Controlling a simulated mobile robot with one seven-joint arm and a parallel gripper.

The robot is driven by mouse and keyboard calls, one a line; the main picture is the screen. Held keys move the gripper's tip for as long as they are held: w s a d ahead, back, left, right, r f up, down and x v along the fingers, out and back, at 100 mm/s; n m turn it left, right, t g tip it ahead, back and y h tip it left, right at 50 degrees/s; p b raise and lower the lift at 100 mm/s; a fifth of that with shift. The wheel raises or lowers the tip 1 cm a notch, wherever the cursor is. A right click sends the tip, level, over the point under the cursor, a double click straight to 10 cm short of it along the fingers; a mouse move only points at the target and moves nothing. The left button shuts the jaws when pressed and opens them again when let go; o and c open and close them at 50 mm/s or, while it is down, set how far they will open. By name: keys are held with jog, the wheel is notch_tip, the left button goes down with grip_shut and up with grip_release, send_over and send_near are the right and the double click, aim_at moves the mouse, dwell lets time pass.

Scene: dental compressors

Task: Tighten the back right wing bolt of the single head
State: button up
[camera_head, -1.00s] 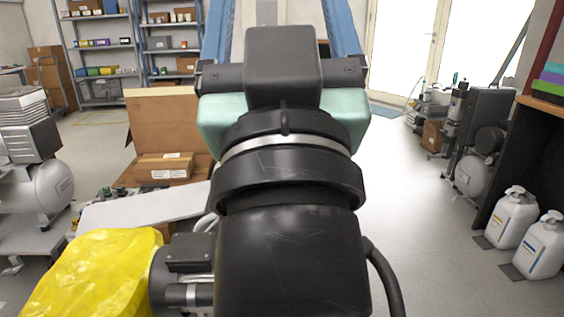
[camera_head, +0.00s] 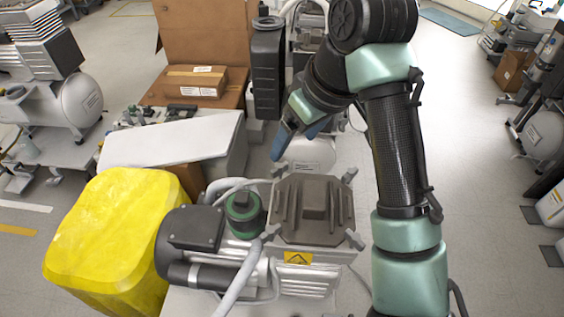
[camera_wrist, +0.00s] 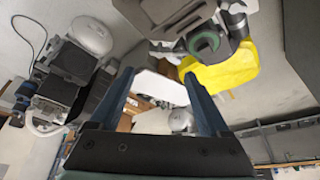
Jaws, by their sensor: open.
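The single head (camera_head: 314,208) is a dark brown ribbed cover on the compressor in front of me, with a grey wing bolt at each corner. The back right wing bolt (camera_head: 349,175) stands at its far right corner, beside my arm. My gripper (camera_head: 298,138) is open and empty, with blue fingers pointing down and left. It is above and behind the head, up and left of that bolt, apart from both. In the wrist view, my gripper (camera_wrist: 160,76) has nothing between its fingers, and the head (camera_wrist: 165,14) is partly seen at the top edge. I cannot make out the back right bolt there.
A green-capped part (camera_head: 243,212) and a black motor (camera_head: 190,245) adjoin the head on the left. A yellow container (camera_head: 105,235) stands further left. A tall black canister (camera_head: 267,70) and another compressor stand behind. A cardboard box (camera_head: 190,82) is at the back left.

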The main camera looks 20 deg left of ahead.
aim_at(279, 167)
jog(key=b+x, duration=0.3)
jog(key=x, duration=0.7)
jog(key=shift+a, duration=0.1)
grip_shut()
